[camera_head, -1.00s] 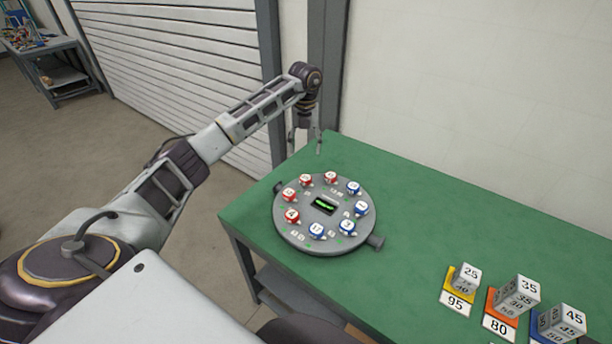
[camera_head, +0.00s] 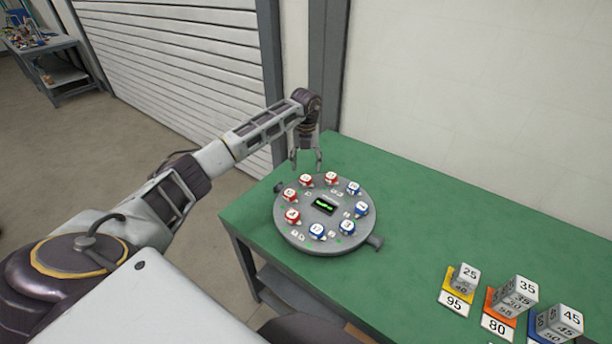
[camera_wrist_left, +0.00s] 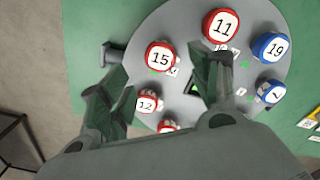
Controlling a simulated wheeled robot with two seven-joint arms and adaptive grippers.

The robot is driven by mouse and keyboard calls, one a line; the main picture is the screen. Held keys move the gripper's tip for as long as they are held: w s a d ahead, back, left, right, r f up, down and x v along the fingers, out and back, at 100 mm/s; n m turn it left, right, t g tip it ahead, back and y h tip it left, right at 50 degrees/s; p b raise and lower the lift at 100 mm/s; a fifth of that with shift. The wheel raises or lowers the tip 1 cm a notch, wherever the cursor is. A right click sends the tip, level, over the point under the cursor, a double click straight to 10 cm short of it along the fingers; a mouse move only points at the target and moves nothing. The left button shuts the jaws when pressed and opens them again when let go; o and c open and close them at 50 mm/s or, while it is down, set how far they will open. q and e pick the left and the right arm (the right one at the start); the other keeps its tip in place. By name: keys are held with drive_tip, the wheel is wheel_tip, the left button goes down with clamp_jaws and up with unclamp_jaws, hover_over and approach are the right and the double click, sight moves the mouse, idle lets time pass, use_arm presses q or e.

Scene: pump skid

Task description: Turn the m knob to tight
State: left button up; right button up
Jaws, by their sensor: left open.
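A round grey panel (camera_head: 283,232) on the green table carries a ring of red and blue knobs with numbered white caps. No cap shows a readable m. My left gripper (camera_head: 307,166) is open and empty, pointing down over the panel's far left edge, above a red knob (camera_head: 305,180). In the left wrist view, the red knob 15 (camera_wrist_left: 159,58) shows between the open fingers (camera_wrist_left: 160,72). Red knob 11 (camera_wrist_left: 221,27), blue knob 19 (camera_wrist_left: 270,48) and red knob 12 (camera_wrist_left: 148,104) stand around it. The fingers hide part of the panel. My right gripper is out of view.
A small display (camera_head: 324,204) with green marks sits in the panel's middle. Numbered grey blocks stand on yellow (camera_head: 449,299), orange and blue pads at the table's front right. The green table (camera_head: 430,210) is clear between panel and pads. A wall stands behind.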

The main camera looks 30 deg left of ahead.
sight(306, 178)
use_arm(q)
wheel_tip(306, 178, down, 6)
drive_tip(key=shift+p, duration=0.35)
drive_tip(key=shift+f, duration=0.35)
drive_tip(key=c, duration=1)
